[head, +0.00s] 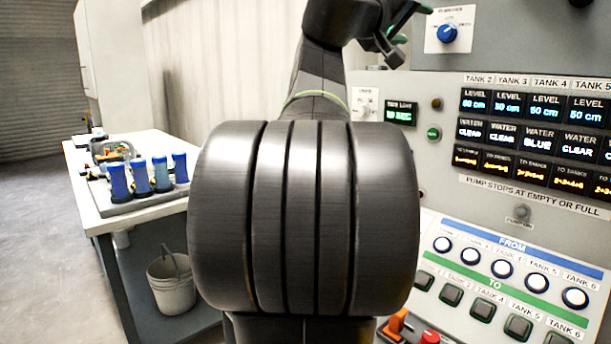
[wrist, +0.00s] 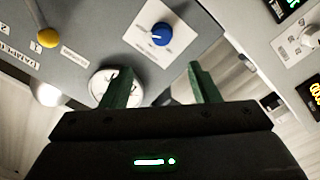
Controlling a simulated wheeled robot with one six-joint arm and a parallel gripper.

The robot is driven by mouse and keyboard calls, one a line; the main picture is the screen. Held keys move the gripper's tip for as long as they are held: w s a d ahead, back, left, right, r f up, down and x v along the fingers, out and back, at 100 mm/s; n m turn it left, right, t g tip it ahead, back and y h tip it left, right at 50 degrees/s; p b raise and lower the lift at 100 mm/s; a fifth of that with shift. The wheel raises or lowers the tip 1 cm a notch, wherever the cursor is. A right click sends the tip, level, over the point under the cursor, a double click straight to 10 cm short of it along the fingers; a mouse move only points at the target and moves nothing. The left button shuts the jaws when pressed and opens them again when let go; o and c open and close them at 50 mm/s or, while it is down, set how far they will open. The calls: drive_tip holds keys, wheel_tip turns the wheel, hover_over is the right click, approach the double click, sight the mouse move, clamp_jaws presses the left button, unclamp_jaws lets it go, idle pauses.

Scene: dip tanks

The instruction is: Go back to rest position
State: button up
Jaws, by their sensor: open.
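My gripper (head: 405,35) shows at the top of the head view, beside the control panel. In the wrist view its two green fingers (wrist: 160,70) stand apart with nothing between them. Beyond the fingertips is a blue knob (wrist: 160,34) on a white plate. A blue knob (head: 447,33) on a white plate also shows in the head view, right of my gripper. My arm fills the middle of the head view and hides part of the panel.
The panel (head: 440,90) carries tank displays (head: 545,105) and rows of round (head: 502,268) and square buttons (head: 483,309). At left, a white table (head: 105,215) holds several blue-topped items (head: 140,175). A bucket (head: 172,290) stands under it. Open floor (head: 40,250) lies far left.

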sight(444, 32)
drive_tip(key=p+x, duration=0.2)
drive_tip(key=x, duration=1.2)
drive_tip(key=shift+n+p, duration=0.7)
drive_tip(key=shift+n, duration=0.1)
drive_tip(key=shift+s+a+r+n+p, duration=0.1)
drive_tip(key=shift+n+p, duration=0.3)
drive_tip(key=shift+n, duration=0.2)
drive_tip(key=shift+s+a+r+n+p, duration=0.1)
drive_tip(key=shift+n+p, duration=0.3)
drive_tip(key=shift+n, duration=0.2)
drive_tip(key=shift+w+f+n+p, duration=0.1)
drive_tip(key=shift+n+p, duration=0.75)
drive_tip(key=shift+n, duration=0.35)
drive_tip(key=n+p, duration=0.4)
drive_tip(key=shift+n, duration=0.3)
drive_tip(key=n+p, duration=0.7)
drive_tip(key=p, duration=0.1)
drive_tip(key=shift+f+n+p, duration=0.1)
drive_tip(key=shift+n+p, duration=0.9)
drive_tip(key=shift+p, duration=0.25)
